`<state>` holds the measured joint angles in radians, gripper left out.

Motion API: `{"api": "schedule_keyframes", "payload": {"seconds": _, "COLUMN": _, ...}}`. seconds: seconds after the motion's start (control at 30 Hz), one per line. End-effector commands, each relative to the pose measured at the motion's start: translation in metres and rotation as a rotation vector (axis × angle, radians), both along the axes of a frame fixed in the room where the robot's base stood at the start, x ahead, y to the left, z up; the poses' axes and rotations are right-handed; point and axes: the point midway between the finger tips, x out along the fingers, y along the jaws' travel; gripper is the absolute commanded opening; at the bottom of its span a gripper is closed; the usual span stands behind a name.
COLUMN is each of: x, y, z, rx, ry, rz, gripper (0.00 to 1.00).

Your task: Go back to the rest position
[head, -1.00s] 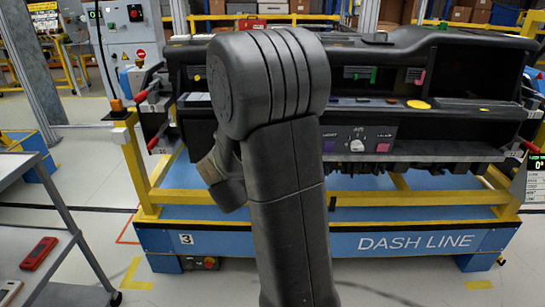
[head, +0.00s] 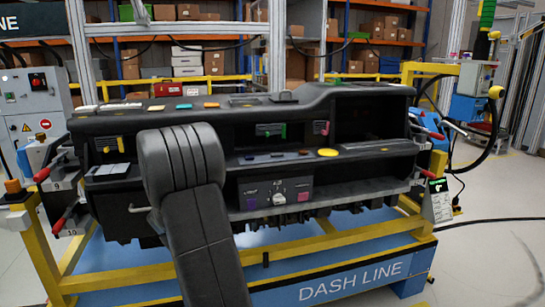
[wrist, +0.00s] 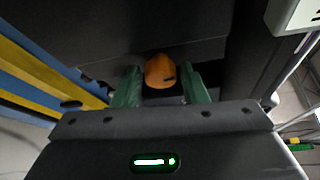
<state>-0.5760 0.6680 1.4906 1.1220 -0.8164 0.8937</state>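The dashboard module (head: 345,115), long and dark, sits on the yellow and blue rig (head: 330,285) in the head view. My dark arm rises in front of its left half and covers part of its front; the gripper is hidden there. In the wrist view, my gripper (wrist: 160,88) has two green fingers standing apart. A rounded orange thing (wrist: 160,70) with a dark slot shows between the fingertips; whether it is between or beyond them I cannot tell. No contact with it is clear.
A control cabinet (head: 35,105) stands at the left, and shelves with boxes (head: 190,70) run behind. Red-handled clamps (head: 58,225) flank the dashboard. Open floor (head: 490,240) lies at the right, crossed by a dark cable. A blue and yellow beam (wrist: 50,65) runs past my gripper's left.

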Motion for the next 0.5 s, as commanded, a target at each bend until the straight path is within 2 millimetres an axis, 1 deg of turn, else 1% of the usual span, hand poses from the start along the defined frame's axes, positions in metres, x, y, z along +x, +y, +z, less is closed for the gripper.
{"api": "schedule_keyframes", "payload": {"seconds": 0.07, "x": 0.0028, "y": -0.0003, "z": 0.0002, "rx": -0.003, "ry": -0.002, "rz": 0.0, "gripper": 0.39}}
{"api": "schedule_keyframes", "payload": {"seconds": 0.5, "x": -0.0012, "y": 0.0005, "z": 0.0003, "rx": -0.012, "ry": -0.003, "rz": 0.0, "gripper": 0.39}}
